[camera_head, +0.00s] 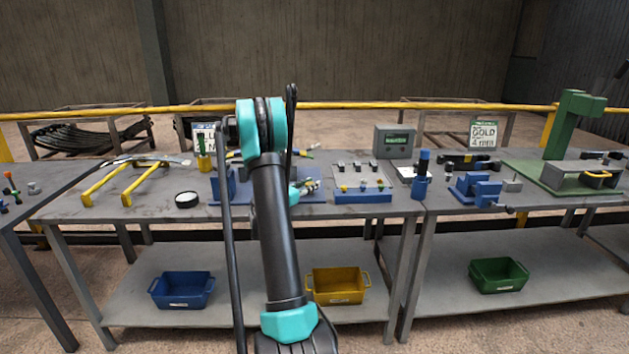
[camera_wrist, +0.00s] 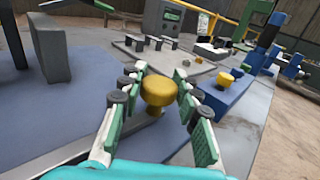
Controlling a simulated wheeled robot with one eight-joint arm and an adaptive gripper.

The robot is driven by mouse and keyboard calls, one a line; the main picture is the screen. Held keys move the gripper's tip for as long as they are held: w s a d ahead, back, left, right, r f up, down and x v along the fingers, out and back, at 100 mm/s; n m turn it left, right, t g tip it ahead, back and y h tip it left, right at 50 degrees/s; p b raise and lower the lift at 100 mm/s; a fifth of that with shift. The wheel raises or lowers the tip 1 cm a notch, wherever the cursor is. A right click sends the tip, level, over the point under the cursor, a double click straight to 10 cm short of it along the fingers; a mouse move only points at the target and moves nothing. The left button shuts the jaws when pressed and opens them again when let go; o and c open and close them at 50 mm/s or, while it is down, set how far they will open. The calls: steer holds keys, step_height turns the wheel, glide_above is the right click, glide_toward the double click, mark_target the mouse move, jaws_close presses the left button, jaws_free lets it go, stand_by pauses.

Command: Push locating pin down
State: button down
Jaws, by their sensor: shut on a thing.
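The locating pin shows as a yellow round knob (camera_wrist: 159,90) in the middle of the wrist view. My gripper (camera_wrist: 160,76) has its green-padded fingers on both sides of the knob and is shut on it. The pin's shaft below the knob is mostly hidden, so I cannot tell how deep it sits. The knob stands over a blue fixture plate (camera_wrist: 75,110), with a grey block (camera_wrist: 50,48) upright at the left. In the head view my arm hides part of this plate, and my gripper (camera_head: 308,185) is small beside the arm.
A blue block (camera_head: 363,197) with yellow knobs stands right of my gripper, near the table's front edge. A grey box (camera_head: 395,141) is behind it. Yellow handles (camera_head: 140,182) and a round black-rimmed disc (camera_head: 187,200) lie left. Bins, including a yellow bin (camera_head: 338,286), sit below.

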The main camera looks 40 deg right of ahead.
steer(key=shift+f, duration=0.4)
steer(key=c, duration=1.1)
jaws_free()
steer(key=shift+o, duration=0.2)
steer(key=v, duration=1.2)
